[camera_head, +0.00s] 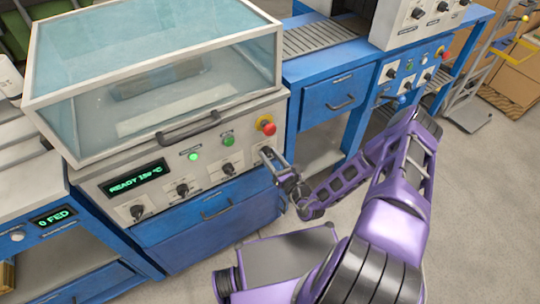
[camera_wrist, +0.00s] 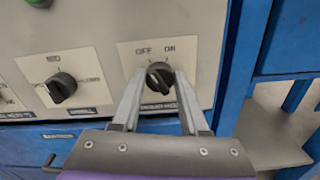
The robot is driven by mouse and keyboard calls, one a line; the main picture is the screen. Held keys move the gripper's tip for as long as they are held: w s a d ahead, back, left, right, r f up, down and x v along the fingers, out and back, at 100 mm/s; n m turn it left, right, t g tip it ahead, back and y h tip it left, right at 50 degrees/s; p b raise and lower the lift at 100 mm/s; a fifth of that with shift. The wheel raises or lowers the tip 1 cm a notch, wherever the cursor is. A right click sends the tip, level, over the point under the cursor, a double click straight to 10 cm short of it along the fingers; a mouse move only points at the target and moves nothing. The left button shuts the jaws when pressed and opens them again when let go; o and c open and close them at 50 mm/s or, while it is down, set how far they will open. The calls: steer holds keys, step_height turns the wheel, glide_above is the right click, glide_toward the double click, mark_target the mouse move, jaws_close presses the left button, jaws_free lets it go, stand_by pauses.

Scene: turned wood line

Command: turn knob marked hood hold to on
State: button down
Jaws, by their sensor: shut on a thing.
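The knob (camera_wrist: 159,77) is a round black selector on a white plate marked OFF on the left and ON on the right, in the wrist view. The label below it is partly covered and I cannot read it. The pointer direction is unclear. My gripper (camera_wrist: 157,84) is shut on this knob, with one finger on each side. In the head view my gripper (camera_head: 272,160) is at the right end of the machine's front panel, below the red stop button, and the knob there is hidden by it.
Another black knob (camera_wrist: 61,88) is just left. The panel also has a lit green lamp (camera_head: 193,156), a red stop button (camera_head: 266,125) and a display (camera_head: 136,180) reading READY. A clear hood (camera_head: 165,80) with a handle is above. A blue drawer (camera_head: 215,208) is below.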

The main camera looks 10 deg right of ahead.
steer(key=m, duration=0.6)
steer(key=shift+d+p, duration=0.1)
steer(key=shift+p, duration=0.3)
steer(key=m, duration=0.5)
steer(key=shift+f, duration=0.15)
steer(key=shift+m, duration=0.4)
steer(key=shift+c, duration=2.1)
jaws_free()
steer(key=v, duration=1.7)
steer(key=shift+s+p, duration=0.2)
steer(key=shift+p, duration=0.25)
